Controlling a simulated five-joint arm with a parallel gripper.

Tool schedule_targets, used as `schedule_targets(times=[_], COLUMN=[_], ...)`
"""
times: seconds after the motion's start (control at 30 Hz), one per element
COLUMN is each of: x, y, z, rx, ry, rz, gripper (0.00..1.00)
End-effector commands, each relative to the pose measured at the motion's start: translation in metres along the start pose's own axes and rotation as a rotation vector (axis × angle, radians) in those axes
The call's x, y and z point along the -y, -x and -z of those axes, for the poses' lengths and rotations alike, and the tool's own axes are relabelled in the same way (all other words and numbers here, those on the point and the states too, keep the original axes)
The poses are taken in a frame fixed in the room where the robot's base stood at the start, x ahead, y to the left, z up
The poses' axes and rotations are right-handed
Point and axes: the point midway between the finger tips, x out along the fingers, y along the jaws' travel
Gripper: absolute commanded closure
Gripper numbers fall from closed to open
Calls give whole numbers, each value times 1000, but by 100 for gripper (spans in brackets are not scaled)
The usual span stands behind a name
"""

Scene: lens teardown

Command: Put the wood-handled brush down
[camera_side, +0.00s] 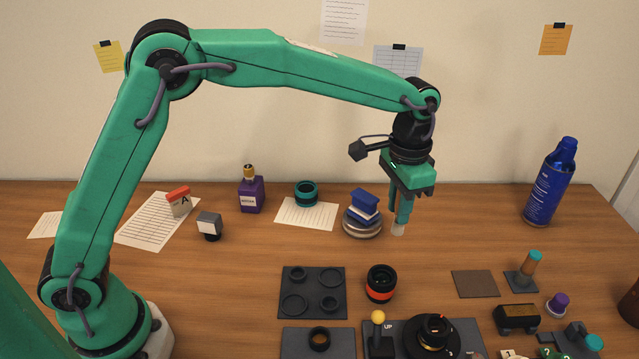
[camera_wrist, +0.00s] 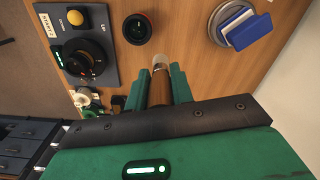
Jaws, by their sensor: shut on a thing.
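My gripper (camera_side: 401,212) points down over the back middle of the table, right of the blue stack. It is shut on the wood-handled brush. In the side view only the brush's pale tip (camera_side: 397,229) shows below the fingers. In the wrist view the brown handle of the brush (camera_wrist: 159,88) lies between the two green fingers, its pale tip pointing away from the gripper. The rest of the brush is hidden. I cannot tell whether the tip touches the table.
The blue stack on a round metal dish (camera_side: 362,224) stands close left. An orange-ringed lens part (camera_side: 380,284) stands in front. A bare brown pad (camera_side: 475,284) lies front right. A blue bottle (camera_side: 550,183) stands far right. The wood between gripper and bottle is clear.

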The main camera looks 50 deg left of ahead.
Motion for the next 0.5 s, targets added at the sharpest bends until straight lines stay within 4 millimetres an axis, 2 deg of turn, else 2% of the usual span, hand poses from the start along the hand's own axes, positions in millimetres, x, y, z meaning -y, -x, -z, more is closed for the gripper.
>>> schedule_targets(times=[0.2, 0.5], x=[27, 54], y=[5, 4], z=[-42, -105], rx=[-1, 0], ry=[24, 53], rz=[0, 0], gripper=[99, 99])
